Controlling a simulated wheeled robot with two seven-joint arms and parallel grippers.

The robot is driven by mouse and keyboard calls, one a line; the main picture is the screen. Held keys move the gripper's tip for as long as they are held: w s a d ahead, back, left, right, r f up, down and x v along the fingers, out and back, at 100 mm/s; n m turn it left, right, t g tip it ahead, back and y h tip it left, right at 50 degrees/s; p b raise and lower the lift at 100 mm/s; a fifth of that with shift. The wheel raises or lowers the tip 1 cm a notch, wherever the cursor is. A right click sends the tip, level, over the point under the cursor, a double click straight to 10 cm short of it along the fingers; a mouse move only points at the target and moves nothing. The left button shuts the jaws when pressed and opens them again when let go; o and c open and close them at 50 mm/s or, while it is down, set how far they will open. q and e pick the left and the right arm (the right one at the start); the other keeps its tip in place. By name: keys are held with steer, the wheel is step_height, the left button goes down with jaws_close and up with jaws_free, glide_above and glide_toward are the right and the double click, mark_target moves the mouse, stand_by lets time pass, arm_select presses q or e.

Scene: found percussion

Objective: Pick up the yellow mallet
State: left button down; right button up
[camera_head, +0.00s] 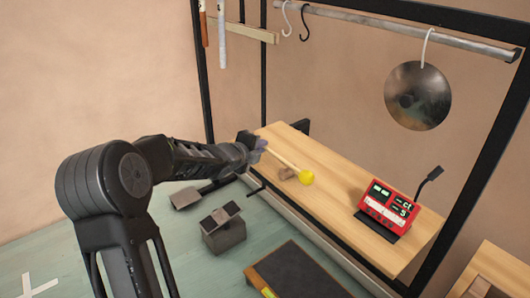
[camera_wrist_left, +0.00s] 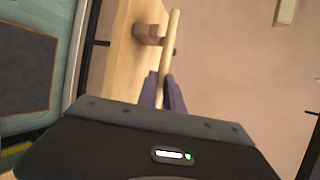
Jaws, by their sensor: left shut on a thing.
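The yellow mallet has a round yellow head (camera_head: 307,177) and a pale wooden handle (camera_head: 283,160) in the head view. My left gripper (camera_head: 262,145) is shut on the handle's end away from the head. The mallet sticks out to the right over the wooden bench (camera_head: 345,190), its head lower than the grip. In the left wrist view the handle (camera_wrist_left: 170,45) rises from between the purple fingers (camera_wrist_left: 163,92); the mallet's head is not seen there. A small brown wooden block (camera_head: 287,173) lies on the bench by the handle, also seen in the wrist view (camera_wrist_left: 148,33). My right gripper is not in view.
A red device with displays (camera_head: 388,208) stands on the bench's right part. A metal gong (camera_head: 417,96) hangs from a rail (camera_head: 400,28) above. A grey block-like stand (camera_head: 223,232) and a dark mat (camera_head: 300,275) are in front of the bench.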

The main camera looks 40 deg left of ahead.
arm_select(q)
step_height(320, 180, up, 9)
steer(key=p, duration=0.4)
steer(key=shift+f, duration=0.15)
step_height(320, 180, down, 3)
steer(key=b, duration=0.3)
steer(key=shift+b, duration=0.4)
step_height(320, 180, down, 6)
steer(key=b, duration=0.6)
steer(key=shift+f, duration=0.25)
steer(key=shift+f, duration=0.3)
stand_by(0.3)
